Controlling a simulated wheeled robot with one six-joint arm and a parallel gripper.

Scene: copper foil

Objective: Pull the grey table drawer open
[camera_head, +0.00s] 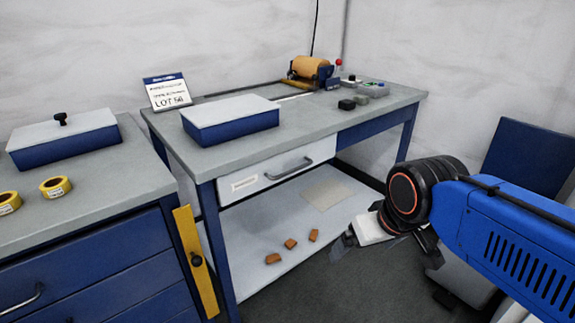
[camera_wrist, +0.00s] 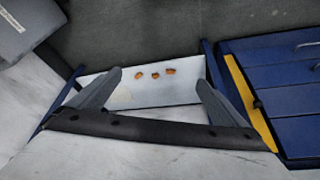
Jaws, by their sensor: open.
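The grey table drawer (camera_head: 276,164) sits under the table top in the head view, its pale front looking shut. A dark bar handle (camera_head: 290,170) runs across the front, and a label holder (camera_head: 244,183) is at its left. My gripper (camera_head: 378,240) is to the right of the drawer and lower in the picture, apart from the handle. In the wrist view the two fingers of my gripper (camera_wrist: 158,90) are spread with nothing between them. I cannot make out the drawer handle in the wrist view.
The grey table top (camera_head: 370,110) holds a blue box with a pale lid (camera_head: 230,120) and a roller machine (camera_head: 308,70). Several orange pieces (camera_head: 290,243) lie on the lower shelf (camera_head: 255,275). A blue cabinet (camera_head: 90,255) stands at left. Floor is clear before the table.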

